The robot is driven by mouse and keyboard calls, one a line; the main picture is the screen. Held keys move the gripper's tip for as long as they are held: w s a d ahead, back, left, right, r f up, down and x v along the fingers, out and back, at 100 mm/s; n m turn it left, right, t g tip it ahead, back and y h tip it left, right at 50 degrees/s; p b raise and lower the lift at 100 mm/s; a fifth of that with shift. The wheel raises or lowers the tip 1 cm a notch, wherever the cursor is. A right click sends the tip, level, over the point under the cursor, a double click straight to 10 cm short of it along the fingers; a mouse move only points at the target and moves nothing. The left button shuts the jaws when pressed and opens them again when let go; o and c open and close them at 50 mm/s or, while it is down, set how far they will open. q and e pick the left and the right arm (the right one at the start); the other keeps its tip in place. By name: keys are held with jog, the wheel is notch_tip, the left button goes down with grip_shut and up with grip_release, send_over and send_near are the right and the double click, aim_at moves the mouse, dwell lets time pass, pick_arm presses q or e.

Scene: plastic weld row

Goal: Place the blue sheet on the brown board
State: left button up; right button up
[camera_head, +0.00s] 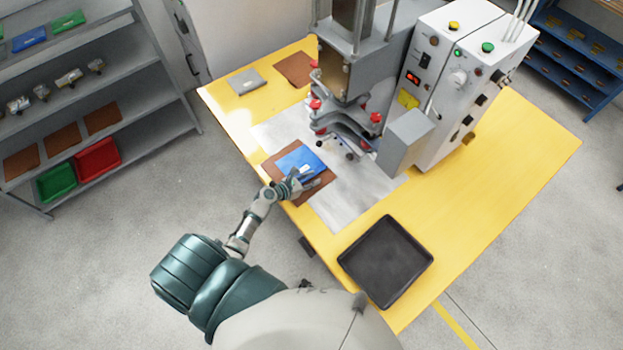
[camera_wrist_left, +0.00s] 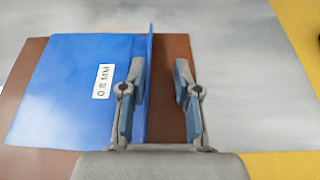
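The blue sheet (camera_head: 298,158) lies on the brown board (camera_head: 316,190) at the front of the machine. In the left wrist view the blue sheet (camera_wrist_left: 62,95) has a white "0.8 MM" label and a raised edge on its right side. It covers much of the brown board (camera_wrist_left: 172,60), which shows on both sides of it. My left gripper (camera_head: 302,178) is over the sheet's near edge. In the wrist view its two fingers (camera_wrist_left: 160,90) are apart, with the raised edge between them, close to the left finger. Bare board shows beside the right finger. My right gripper is out of view.
A grey metal plate (camera_head: 345,205) lies under the board on the yellow table (camera_head: 505,170). The welding machine (camera_head: 455,80) stands behind. A black tray (camera_head: 385,262) is at the near right. A grey sheet (camera_head: 246,81) and another brown board (camera_head: 295,69) lie far left.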

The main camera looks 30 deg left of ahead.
pick_arm(q)
jog(key=shift+s+a+r, duration=0.15)
jog(key=shift+s, duration=0.15)
jog(key=p+v, duration=0.1)
jog(key=v, duration=0.9)
jog(key=shift+s+a, duration=0.35)
jog(key=shift+s+r, duration=0.2)
jog(key=shift+s, duration=0.1)
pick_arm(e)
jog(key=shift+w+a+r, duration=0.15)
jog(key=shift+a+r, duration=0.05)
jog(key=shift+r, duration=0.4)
pick_arm(q)
jog(key=shift+a, duration=0.1)
